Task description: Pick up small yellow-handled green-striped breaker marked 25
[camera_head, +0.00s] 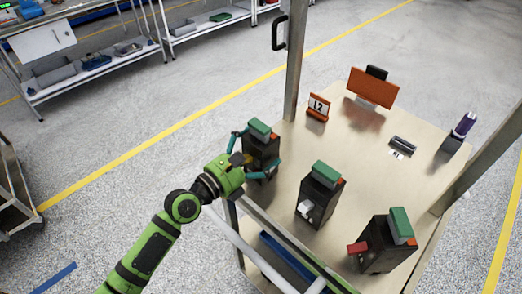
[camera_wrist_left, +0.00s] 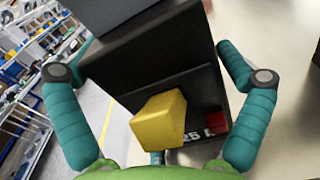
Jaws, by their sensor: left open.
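The yellow-handled breaker (camera_head: 262,148) is a small black block with a green top, at the left edge of the table. In the left wrist view the breaker (camera_wrist_left: 150,65) fills the middle, with its yellow handle (camera_wrist_left: 160,118) and a partly covered "25" mark below. My left gripper (camera_head: 256,152) is open, its teal fingers on either side of the breaker. In the left wrist view the fingers of the gripper (camera_wrist_left: 155,85) stand apart from its sides. My right gripper is not in view.
A white-handled breaker (camera_head: 320,190) and a red-handled breaker (camera_head: 386,240) stand to the right on the table (camera_head: 300,150). An "L2" sign (camera_head: 318,106), an orange panel (camera_head: 372,88) and a purple device (camera_head: 464,125) stand further back. Upright posts flank the table.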

